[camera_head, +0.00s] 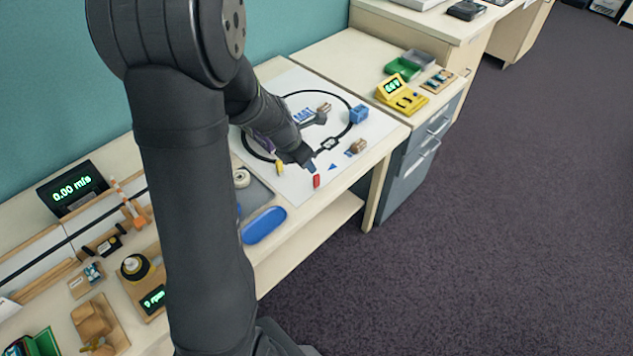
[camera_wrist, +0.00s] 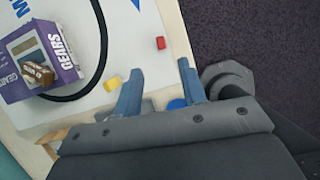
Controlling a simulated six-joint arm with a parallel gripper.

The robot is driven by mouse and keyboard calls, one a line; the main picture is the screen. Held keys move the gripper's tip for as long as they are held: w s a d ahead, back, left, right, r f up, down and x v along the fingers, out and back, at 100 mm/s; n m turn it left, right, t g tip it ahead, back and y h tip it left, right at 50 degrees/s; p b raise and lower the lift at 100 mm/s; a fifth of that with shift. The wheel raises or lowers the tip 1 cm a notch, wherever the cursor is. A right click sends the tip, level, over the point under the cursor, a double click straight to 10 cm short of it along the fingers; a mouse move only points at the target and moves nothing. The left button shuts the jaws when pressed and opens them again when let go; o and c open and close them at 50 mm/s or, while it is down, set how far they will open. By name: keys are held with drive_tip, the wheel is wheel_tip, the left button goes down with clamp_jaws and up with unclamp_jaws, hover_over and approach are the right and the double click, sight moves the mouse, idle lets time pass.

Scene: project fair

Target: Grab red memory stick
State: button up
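The red memory stick (camera_head: 317,181) lies on the white mat near the table's front edge. It also shows in the wrist view (camera_wrist: 161,43) as a small red block, beyond my fingertips and roughly in line with the gap between them. My gripper (camera_wrist: 160,67) is open, with its two blue fingers apart and nothing between the tips. In the head view my gripper (camera_head: 311,167) is just behind the stick and close to it; whether they touch cannot be told.
A yellow piece (camera_wrist: 112,82) lies near my left finger. A purple GEARS box (camera_wrist: 62,55) with a brown piece on it stands left. A blue oval (camera_head: 264,225) lies at the front edge.

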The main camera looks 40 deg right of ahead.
sight(314, 177)
drive_tip(key=x, duration=0.6)
drive_tip(key=shift+d+f, duration=0.2)
drive_tip(key=shift+f, duration=0.15)
drive_tip(key=shift+a+x, duration=0.15)
drive_tip(key=shift+x, duration=1.2)
drive_tip(key=shift+a+x, duration=0.15)
drive_tip(key=shift+x, duration=1.2)
drive_tip(key=shift+s+f, duration=0.1)
clamp_jaws()
